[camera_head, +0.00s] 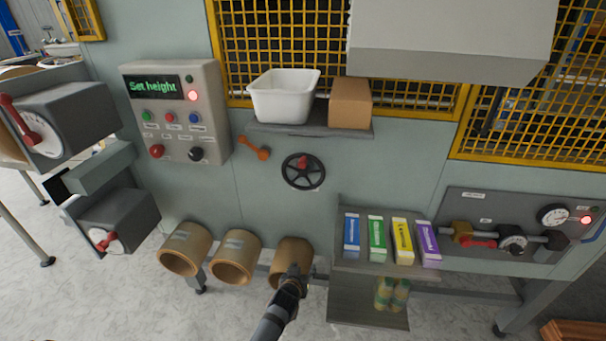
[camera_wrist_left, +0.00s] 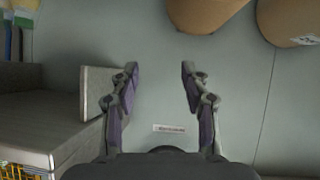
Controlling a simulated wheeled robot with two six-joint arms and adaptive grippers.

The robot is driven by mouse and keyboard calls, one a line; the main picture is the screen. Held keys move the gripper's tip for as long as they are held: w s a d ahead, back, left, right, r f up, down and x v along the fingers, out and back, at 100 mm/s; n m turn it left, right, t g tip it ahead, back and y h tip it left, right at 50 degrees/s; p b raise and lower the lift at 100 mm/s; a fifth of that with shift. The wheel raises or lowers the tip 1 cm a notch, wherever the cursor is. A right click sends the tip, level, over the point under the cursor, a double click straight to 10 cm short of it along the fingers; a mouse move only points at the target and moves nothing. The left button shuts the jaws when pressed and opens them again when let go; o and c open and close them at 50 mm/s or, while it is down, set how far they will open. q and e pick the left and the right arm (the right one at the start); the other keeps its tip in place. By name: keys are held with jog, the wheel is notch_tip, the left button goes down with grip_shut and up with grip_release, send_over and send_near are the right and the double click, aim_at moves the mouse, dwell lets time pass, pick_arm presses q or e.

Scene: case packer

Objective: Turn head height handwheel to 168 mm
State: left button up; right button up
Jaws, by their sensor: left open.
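The black handwheel (camera_head: 303,171) with a red knob at its top is on the pale green panel in the head view, below a small shelf. A display (camera_head: 154,87) on the control box reads "Set height"; no millimetre value is legible. My left gripper (camera_head: 293,270) is below the handwheel, in front of the rightmost brown tube, apart from the wheel. In the left wrist view, my left gripper (camera_wrist_left: 158,72) is open, with nothing between its fingers. The handwheel does not show in that view. My right gripper is not in view.
A white bin (camera_head: 284,96) and a cardboard box (camera_head: 349,103) stand above the handwheel. An orange lever (camera_head: 254,148) is to its left. Brown tubes (camera_head: 234,257) are below. A shelf with several coloured cartons (camera_head: 377,238) is at lower right.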

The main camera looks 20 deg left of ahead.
pick_arm(q)
jog(key=w+a+r+n+t+y, duration=0.1)
jog(key=w+r+t, duration=0.1)
jog(key=r, duration=0.8)
jog(key=w+r+n+t+y, duration=0.1)
jog(key=w+r+t, duration=0.15)
jog(key=r, duration=0.65)
jog(key=n+t+y+b, duration=0.1)
jog(key=n, duration=0.2)
send_near(302, 165)
jog(key=shift+m, duration=0.3)
jog(key=p+x, duration=0.2)
jog(key=x, duration=0.8)
jog(key=shift+w+a, duration=0.1)
jog(key=shift+w+a+f, duration=0.1)
jog(key=shift+w+f, duration=0.05)
jog(key=shift+w, duration=0.3)
jog(key=shift+c, duration=0.2)
grip_shut()
